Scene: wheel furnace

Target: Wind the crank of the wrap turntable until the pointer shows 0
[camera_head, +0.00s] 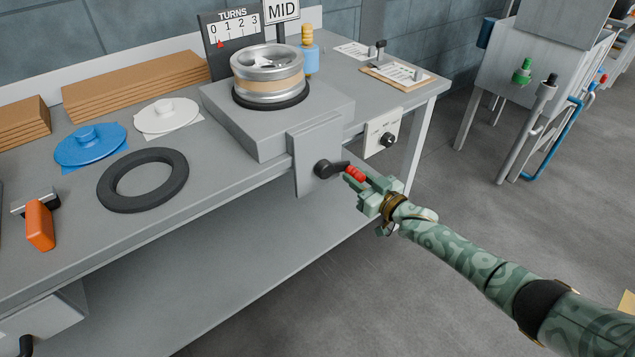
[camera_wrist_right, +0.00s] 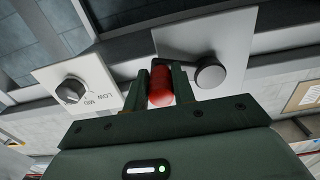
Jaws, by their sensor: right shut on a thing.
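The crank handle (camera_head: 355,174) has a red grip and a black arm on the turntable's front plate (camera_head: 313,185). My right gripper (camera_head: 362,182) is shut on the red grip, which shows between the fingers in the right wrist view (camera_wrist_right: 160,86). The crank arm points right from its hub. The wrap turntable (camera_head: 275,120) carries a silver wheel (camera_head: 268,66) with a tan band around it, on a black ring. The TURNS scale (camera_head: 232,35) stands behind it. Its red pointer (camera_head: 220,44) is close to 0, seemingly slightly to the right of it. My left gripper is out of view.
A black ring (camera_head: 143,180), a blue disc (camera_head: 90,145), a white disc (camera_head: 167,116) and an orange-handled tool (camera_head: 39,224) lie on the bench. A dial box (camera_head: 382,133) hangs right of the crank. Open floor lies to the right.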

